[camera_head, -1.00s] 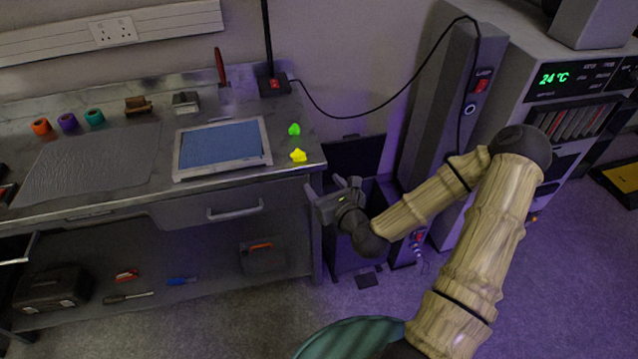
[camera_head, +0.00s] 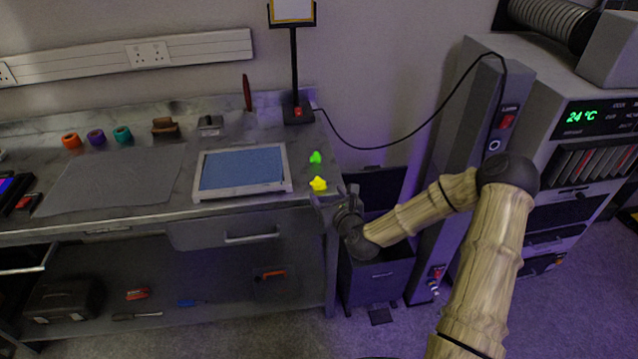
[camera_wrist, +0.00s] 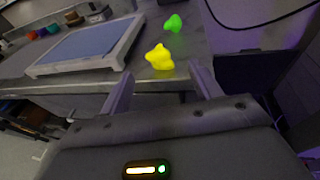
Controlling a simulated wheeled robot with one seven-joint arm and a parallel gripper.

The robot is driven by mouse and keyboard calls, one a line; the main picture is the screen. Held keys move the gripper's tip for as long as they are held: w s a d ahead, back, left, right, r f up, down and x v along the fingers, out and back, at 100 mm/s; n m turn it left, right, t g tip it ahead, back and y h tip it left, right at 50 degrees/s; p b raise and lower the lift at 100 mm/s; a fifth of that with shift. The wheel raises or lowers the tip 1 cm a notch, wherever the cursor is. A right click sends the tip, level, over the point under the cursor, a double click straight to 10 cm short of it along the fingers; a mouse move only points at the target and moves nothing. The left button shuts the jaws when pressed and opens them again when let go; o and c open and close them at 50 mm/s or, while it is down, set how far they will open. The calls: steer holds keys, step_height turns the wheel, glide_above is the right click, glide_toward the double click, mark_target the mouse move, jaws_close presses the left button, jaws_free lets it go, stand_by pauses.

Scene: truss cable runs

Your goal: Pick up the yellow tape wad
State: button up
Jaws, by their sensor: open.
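The yellow tape wad (camera_head: 318,184) lies on the workbench near its right front corner. It also shows in the wrist view (camera_wrist: 159,57), just beyond the fingertips and roughly midway between them. My gripper (camera_head: 330,196) is at the bench's right front edge, close to the wad. In the wrist view its two fingers (camera_wrist: 163,80) are spread apart with nothing between them. I cannot tell its exact height above the bench.
A green wad (camera_head: 315,158) lies just behind the yellow one. A framed blue panel (camera_head: 242,168) lies to the left on the workbench (camera_head: 180,205). A dark bin (camera_head: 378,275) stands on the floor right of the bench. A cable (camera_head: 400,138) hangs behind.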

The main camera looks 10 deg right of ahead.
mark_target(321, 187)
steer(key=x, duration=0.7)
steer(key=shift+w+p, duration=0.15)
steer(key=shift+p, duration=0.2)
steer(key=c, duration=1)
